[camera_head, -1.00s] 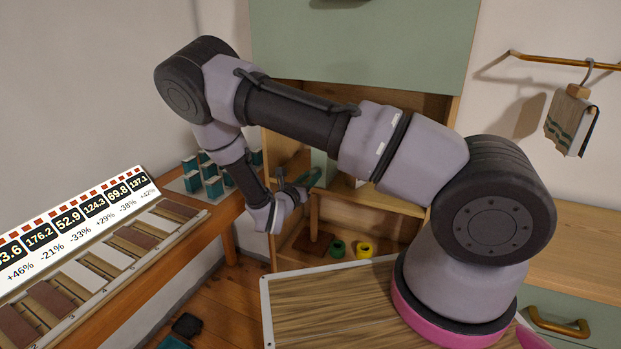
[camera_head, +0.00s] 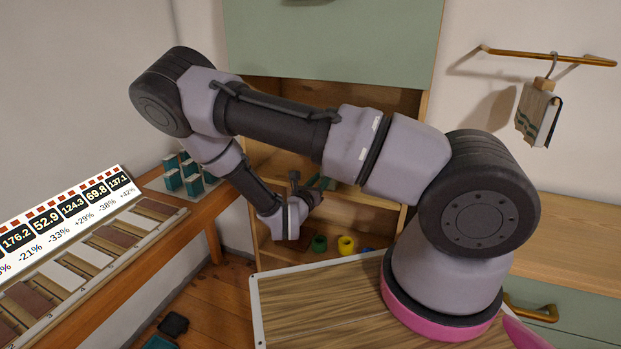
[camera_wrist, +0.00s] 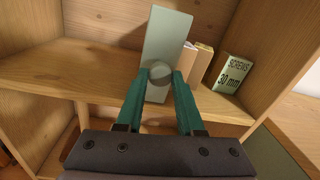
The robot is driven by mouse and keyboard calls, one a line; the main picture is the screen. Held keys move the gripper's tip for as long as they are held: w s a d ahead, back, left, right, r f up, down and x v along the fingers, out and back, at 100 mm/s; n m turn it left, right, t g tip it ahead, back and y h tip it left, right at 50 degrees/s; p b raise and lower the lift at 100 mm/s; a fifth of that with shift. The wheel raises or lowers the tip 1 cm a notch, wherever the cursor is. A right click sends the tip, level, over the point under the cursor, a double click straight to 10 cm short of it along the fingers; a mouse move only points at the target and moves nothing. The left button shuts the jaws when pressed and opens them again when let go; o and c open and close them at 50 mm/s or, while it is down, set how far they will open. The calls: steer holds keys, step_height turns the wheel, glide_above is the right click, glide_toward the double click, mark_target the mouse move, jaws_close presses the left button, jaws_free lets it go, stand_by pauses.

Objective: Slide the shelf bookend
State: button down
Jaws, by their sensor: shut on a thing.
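The bookend (camera_wrist: 168,38) is a pale green upright panel on the wooden shelf (camera_wrist: 60,72), seen in the wrist view. A round grey-green knob (camera_wrist: 160,74) stands out from its front. My gripper (camera_wrist: 161,80) has its two teal fingers closed on this knob, one on each side. In the head view my gripper (camera_head: 318,183) reaches into the open cabinet, and my arm hides the bookend there.
Right of the bookend on the shelf stand narrow tan books (camera_wrist: 197,61) and a green box marked screws (camera_wrist: 233,73). The shelf left of the bookend is bare. Green and yellow rings (camera_head: 346,245) lie in the lower compartment.

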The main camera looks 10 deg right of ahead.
steer(key=c, duration=0.5)
jaws_free()
steer(key=v, duration=1)
steer(key=shift+s+a, duration=0.2)
steer(key=shift+s, duration=0.15)
